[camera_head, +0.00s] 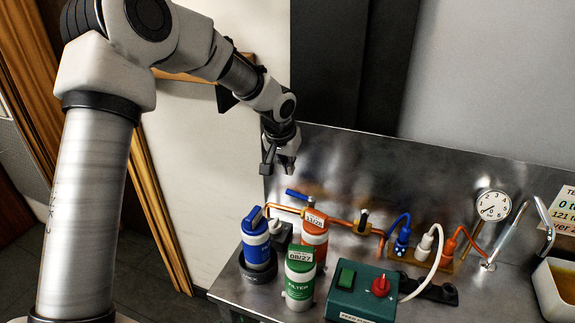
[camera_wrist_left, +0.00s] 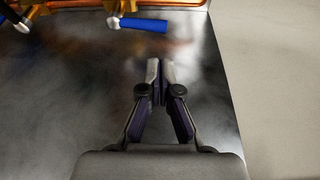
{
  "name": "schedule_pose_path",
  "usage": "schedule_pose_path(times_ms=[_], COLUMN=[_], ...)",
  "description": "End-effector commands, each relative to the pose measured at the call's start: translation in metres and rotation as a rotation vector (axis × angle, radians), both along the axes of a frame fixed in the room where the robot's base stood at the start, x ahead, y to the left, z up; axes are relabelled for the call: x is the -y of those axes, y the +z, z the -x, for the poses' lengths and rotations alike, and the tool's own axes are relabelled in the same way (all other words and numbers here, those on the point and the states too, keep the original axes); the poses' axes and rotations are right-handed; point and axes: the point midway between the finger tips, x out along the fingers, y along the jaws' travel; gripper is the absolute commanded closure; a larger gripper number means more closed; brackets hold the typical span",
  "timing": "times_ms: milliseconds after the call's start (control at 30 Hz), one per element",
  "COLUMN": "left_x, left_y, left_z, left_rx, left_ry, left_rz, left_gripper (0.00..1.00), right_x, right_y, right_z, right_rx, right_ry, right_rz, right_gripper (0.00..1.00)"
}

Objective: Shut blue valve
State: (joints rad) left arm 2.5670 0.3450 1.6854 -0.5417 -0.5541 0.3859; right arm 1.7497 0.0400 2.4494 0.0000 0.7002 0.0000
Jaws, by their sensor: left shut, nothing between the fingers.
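The blue valve is a blue lever handle (camera_head: 299,195) on the copper pipe at the left of the steel counter. In the left wrist view the blue handle (camera_wrist_left: 143,24) lies near the top edge, pointing right from its brass pivot. My left gripper (camera_head: 277,170) hangs above and behind the handle, near the steel backsplash. In the left wrist view the gripper's fingers (camera_wrist_left: 160,65) are together and empty, apart from the handle. My right gripper is in neither view.
A blue canister (camera_head: 256,246), a green filter (camera_head: 299,281) and an orange-red filter (camera_head: 314,238) stand close in front. A green control box (camera_head: 362,294) with a red knob is right of them. A gauge (camera_head: 493,205) and hoses are farther right.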

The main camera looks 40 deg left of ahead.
Motion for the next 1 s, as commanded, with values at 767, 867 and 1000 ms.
schedule_pose_path(times_ms=[767,867,1000], left_x=[-0.005,-0.004,0.004], left_y=[-0.067,-0.067,-0.067], left_z=[-0.024,-0.025,-0.029], left_rx=[0.001,0.001,0.002], left_ry=[-0.001,0.001,0.012], left_rz=[-0.001,-0.001,-0.002], left_gripper=[1.00,1.00,1.00], right_x=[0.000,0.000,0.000], right_y=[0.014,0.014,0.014], right_z=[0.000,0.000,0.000], right_rx=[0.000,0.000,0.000], right_ry=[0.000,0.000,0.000], right_rz=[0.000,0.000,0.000], right_gripper=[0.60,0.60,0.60])
